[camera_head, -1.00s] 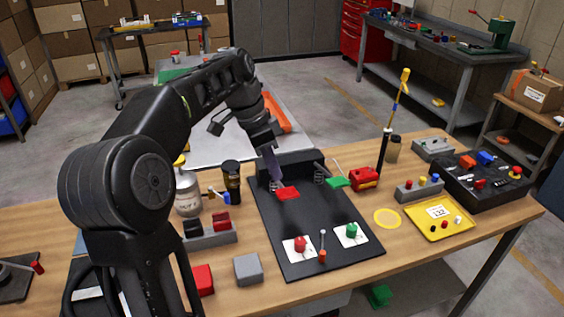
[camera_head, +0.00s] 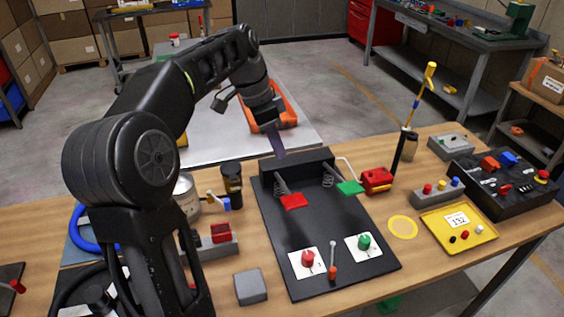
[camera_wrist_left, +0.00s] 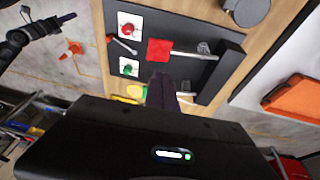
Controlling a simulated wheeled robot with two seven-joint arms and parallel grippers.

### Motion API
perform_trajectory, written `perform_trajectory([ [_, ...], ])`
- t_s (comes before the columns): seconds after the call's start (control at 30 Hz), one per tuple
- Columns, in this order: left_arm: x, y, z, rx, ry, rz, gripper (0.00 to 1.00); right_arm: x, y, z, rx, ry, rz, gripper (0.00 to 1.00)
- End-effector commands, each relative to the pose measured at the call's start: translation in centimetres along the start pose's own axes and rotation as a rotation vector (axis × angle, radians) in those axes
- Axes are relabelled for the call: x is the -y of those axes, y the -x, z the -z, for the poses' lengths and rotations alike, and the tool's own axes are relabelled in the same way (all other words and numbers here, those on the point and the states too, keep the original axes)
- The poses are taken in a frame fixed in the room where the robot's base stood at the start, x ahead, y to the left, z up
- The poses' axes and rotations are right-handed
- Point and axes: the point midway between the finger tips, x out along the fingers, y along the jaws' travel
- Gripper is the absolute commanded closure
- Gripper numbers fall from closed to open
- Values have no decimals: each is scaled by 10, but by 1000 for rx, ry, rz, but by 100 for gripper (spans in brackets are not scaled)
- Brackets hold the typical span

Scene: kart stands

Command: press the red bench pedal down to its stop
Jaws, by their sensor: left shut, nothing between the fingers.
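The red bench pedal (camera_head: 293,201) is a flat red pad on a metal lever with a spring at its back, on the left of the black pedal board (camera_head: 320,231). It also shows in the left wrist view (camera_wrist_left: 159,50). My left gripper (camera_head: 278,151) is shut and empty, its purple-grey fingers above the board's raised back block, apart from the red pedal. In the left wrist view its fingers (camera_wrist_left: 161,92) are beside the pedal. I cannot tell how far down the pedal is. My right gripper (camera_wrist_left: 64,19) shows small at the wrist view's upper left; its jaws are unclear.
A green pedal (camera_head: 350,187) is right of the red one. A red knob (camera_head: 308,258), a green knob (camera_head: 364,241) and a small lever (camera_head: 332,258) are at the board's front. A grey block (camera_head: 250,287) and dark jar (camera_head: 232,184) are left; a yellow tray (camera_head: 460,228) is right.

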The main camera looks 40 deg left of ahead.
Motion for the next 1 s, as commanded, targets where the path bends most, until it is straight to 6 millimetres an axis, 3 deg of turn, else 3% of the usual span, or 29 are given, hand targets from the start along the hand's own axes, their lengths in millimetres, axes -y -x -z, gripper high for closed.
perform_trajectory([
  [0.13,1,-24,-2,0,-2,0,100,-6,-22,2,-5,3,5,100],
  [0.27,0,-47,-2,1,-2,-2,100,-8,-30,4,-9,6,10,100],
  [0.6,-4,-106,-5,3,1,-4,100,-4,-15,2,-6,4,7,100],
  [0.8,-6,-126,-10,1,0,-1,100,-3,-13,2,-4,3,5,100],
  [1.0,-7,-130,-12,0,-1,0,100,-4,-13,2,-4,3,4,100],
])
